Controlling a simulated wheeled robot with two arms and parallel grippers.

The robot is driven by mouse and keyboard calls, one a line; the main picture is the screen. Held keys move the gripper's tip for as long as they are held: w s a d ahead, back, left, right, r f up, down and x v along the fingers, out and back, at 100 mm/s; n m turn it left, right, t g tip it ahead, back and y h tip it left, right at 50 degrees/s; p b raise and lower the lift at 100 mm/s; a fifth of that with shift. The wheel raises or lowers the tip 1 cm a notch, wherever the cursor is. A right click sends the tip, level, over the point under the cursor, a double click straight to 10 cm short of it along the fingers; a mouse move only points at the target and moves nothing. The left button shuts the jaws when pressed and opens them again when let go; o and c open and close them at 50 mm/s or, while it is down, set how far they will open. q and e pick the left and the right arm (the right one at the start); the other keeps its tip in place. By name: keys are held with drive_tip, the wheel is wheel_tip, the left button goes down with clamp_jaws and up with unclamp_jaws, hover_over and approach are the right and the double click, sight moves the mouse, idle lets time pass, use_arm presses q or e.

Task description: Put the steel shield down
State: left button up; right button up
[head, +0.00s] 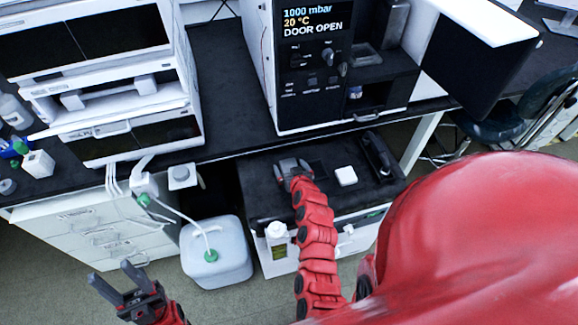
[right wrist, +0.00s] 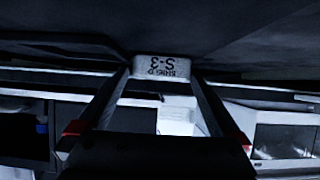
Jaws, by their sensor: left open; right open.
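The steel shield (right wrist: 161,68) shows in the right wrist view as a pale block with an upside-down label reading "S-3". It sits between the tips of my right gripper's fingers, against a dark surface. My right gripper (head: 292,167) is open over the dark top of the low cabinet (head: 262,200) in the head view. There I cannot clearly tell the shield from the gripper. Whether the fingers touch the shield is unclear. My left gripper (head: 127,283) is open and empty at the lower left, above the floor.
A small white block (head: 346,176) and a black object (head: 377,155) are on the cabinet top, right of my right gripper. The bench with an instrument reading "DOOR OPEN" (head: 318,75) stands behind. A white canister (head: 216,255) and a bottle (head: 277,240) are at the front.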

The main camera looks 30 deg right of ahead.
drive_tip(key=c, duration=1.5)
clamp_jaws()
drive_tip(key=shift+r, duration=0.15)
